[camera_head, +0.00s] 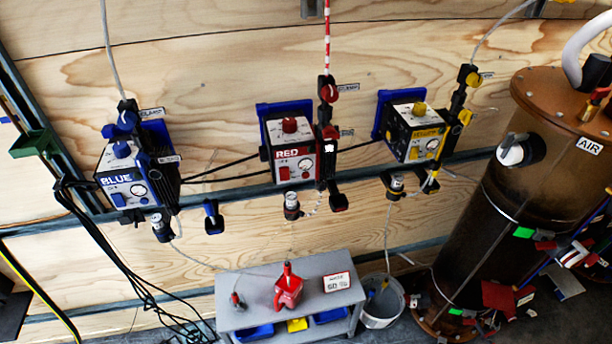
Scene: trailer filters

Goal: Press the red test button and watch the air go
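The red unit (291,158), labelled RED, is mounted on the plywood wall in the middle of the head view. Its white and red front carries a small red square button (284,173) at the lower left and a round gauge (306,165) beside it. The gauge needle is too small to read. A red knob (290,125) sits on top. A clear-bodied fitting (292,204) hangs below the unit. Neither of my grippers shows in this view, and nothing is touching the button.
A blue unit (130,180) is at left and a yellow unit (416,133) at right. A brown AIR tank (497,205) stands far right. Below are a grey bench (238,318) holding a red bottle (288,290), and a bucket (383,308). Black cables (108,255) hang at left.

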